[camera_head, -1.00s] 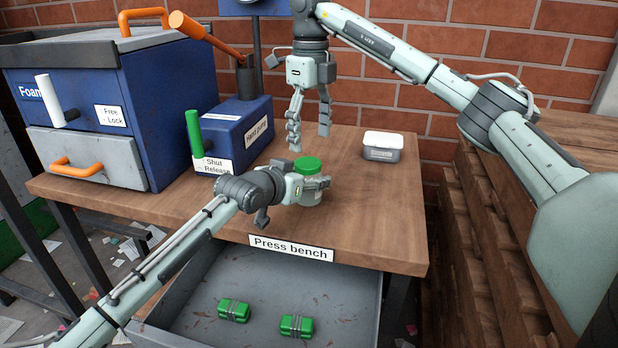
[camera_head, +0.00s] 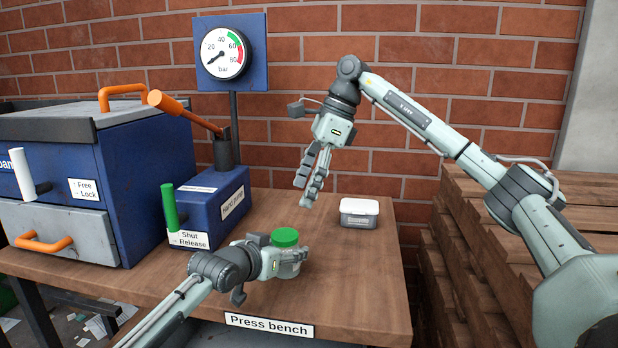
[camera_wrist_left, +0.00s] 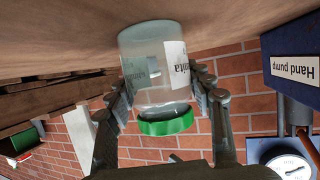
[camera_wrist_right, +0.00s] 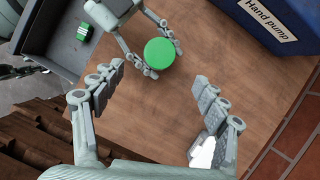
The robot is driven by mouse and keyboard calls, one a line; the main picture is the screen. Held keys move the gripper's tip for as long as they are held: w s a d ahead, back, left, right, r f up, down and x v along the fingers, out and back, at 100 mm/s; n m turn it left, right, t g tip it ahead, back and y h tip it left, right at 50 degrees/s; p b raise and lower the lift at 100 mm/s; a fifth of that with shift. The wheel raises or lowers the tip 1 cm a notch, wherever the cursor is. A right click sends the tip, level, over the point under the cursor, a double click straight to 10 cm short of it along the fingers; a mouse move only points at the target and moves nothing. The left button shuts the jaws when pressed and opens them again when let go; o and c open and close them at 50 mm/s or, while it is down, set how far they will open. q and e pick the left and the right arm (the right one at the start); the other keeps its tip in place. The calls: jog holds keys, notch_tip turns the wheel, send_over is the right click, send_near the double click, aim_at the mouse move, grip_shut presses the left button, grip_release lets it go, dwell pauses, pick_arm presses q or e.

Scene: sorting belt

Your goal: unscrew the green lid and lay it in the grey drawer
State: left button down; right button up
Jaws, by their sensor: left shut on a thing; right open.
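A clear jar (camera_wrist_left: 155,75) with a pale label stands upright on the bench, and its green lid (camera_head: 285,237) sits on top. My left gripper (camera_head: 292,262) is shut around the jar's side, below the lid; the left wrist view shows a finger on each side. My right gripper (camera_head: 309,197) is open and empty in the air above the lid and slightly to its right. The right wrist view shows the lid (camera_wrist_right: 159,53) beyond the spread fingers. A grey open drawer (camera_wrist_right: 52,55) under the bench shows there, holding a green bundle (camera_wrist_right: 84,33).
A blue hand pump (camera_head: 215,205) with a green lever stands behind the jar to the left. Left of it is a blue box with a grey orange-handled front (camera_head: 60,230). A small grey box with a white top (camera_head: 359,212) stands at right. The bench's front right is clear.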

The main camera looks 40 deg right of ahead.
aim_at(285, 236)
jog(key=x, duration=0.9)
jog(key=shift+a+f, duration=0.1)
jog(key=shift+f, duration=0.2)
jog(key=c, duration=1.6)
jog(key=n+g, duration=0.1)
jog(key=n, duration=0.3)
jog(key=shift+g+y, duration=0.4)
jog(key=shift+s+a+n+g, duration=0.1)
jog(key=shift+n+g, duration=0.2)
jog(key=shift+n, duration=0.6)
